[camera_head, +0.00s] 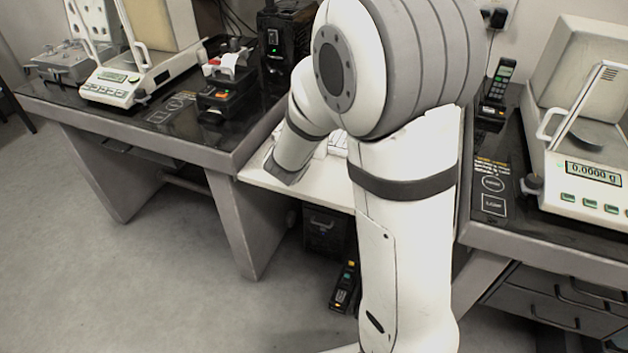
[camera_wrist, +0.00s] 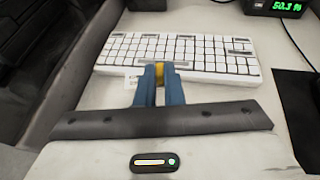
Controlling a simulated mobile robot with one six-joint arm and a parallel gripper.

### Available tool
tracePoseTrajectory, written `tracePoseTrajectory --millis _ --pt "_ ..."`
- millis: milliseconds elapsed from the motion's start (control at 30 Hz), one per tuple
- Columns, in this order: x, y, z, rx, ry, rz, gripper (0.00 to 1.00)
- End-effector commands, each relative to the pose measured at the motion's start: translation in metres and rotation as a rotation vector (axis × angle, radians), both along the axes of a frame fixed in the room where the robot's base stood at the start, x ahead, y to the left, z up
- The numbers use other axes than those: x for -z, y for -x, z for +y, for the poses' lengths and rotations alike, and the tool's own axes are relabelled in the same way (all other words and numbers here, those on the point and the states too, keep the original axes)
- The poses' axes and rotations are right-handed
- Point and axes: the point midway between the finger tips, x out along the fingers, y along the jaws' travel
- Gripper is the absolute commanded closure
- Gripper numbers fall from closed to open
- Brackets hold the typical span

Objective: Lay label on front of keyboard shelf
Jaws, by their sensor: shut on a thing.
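The fingertips are at the near edge of the white keyboard (camera_wrist: 215,63), over the pale keyboard shelf (camera_wrist: 85,92). I cannot tell whether the label touches the shelf. In the head view the shelf (camera_head: 262,172) sits between two tables, and my arm hides the gripper and much of the keyboard (camera_head: 338,143).
A small instrument with a green display (camera_wrist: 275,8) and its cable are at the far right of the shelf. Dark tables with balances (camera_head: 108,88) (camera_head: 585,170) stand at both sides. A black device (camera_head: 345,287) is below the shelf.

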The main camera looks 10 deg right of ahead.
Motion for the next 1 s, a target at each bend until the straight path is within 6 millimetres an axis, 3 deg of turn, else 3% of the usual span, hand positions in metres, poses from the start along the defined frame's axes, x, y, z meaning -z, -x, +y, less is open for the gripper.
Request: tracePoseTrajectory --millis 433,867,1000 --pt "-0.008 0.018 0.013 0.182 -0.001 0.0 1.0" --pt "0.047 0.02 0.013 0.189 0.002 0.004 1.0" --pt "0.072 0.02 0.013 0.189 0.002 0.004 1.0"
